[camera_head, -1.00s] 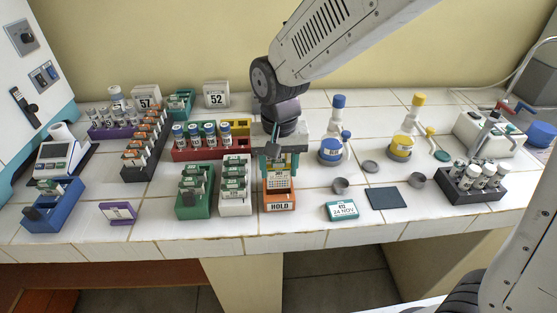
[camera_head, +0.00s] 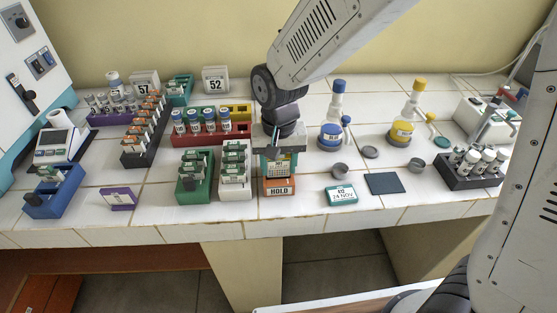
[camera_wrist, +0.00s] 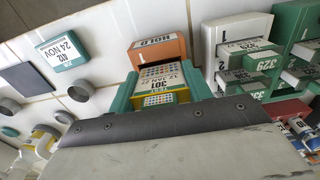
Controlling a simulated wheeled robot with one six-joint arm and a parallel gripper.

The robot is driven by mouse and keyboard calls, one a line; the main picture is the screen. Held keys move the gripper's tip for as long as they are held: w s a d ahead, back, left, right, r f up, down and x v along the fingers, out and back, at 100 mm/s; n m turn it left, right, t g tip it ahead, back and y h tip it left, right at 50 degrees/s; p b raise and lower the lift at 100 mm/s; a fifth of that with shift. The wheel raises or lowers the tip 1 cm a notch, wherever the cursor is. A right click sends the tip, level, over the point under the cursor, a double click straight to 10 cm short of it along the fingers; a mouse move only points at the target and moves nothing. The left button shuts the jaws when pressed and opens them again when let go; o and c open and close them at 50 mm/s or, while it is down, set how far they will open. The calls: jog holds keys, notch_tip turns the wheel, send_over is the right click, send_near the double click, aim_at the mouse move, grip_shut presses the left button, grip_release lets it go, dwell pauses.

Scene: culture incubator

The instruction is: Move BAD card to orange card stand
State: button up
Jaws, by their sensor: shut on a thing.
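The orange card stand (camera_head: 279,187), labelled HOLD, stands at the front middle of the bench; it is also in the wrist view (camera_wrist: 172,48). My gripper (camera_head: 279,157) is directly above and behind it, pointing down. In the wrist view my gripper (camera_wrist: 161,92) has its teal fingers shut on the sides of a card (camera_wrist: 163,76) with a coloured dot grid, the number 301 and a JAN date. The card is right at the stand; I cannot tell whether it rests in it. The word BAD is not readable on it.
A white rack (camera_head: 235,180) and a green rack (camera_head: 194,184) stand close on the left. A red rack (camera_head: 188,137) with vials is behind them. A teal 24 NOV block (camera_head: 341,195) and a dark mat (camera_head: 384,183) lie to the right. The bench's front edge is near.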

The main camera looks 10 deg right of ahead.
jog(key=shift+s+d+f, duration=0.1)
jog(key=shift+s+f, duration=0.05)
jog(key=shift+f, duration=0.05)
jog(key=o, duration=1.5)
jog(key=shift+r, duration=0.1)
notch_tip(320, 180, up, 8)
jog(key=shift+f, duration=0.15)
jog(key=s+d+r, duration=0.4)
jog(key=s+d, duration=0.5)
jog(key=d, duration=0.1)
jog(key=s+d+r+t, duration=0.1)
jog(key=s+d+r, duration=0.4)
jog(key=s+d, duration=0.5)
jog(key=shift+d, duration=0.3)
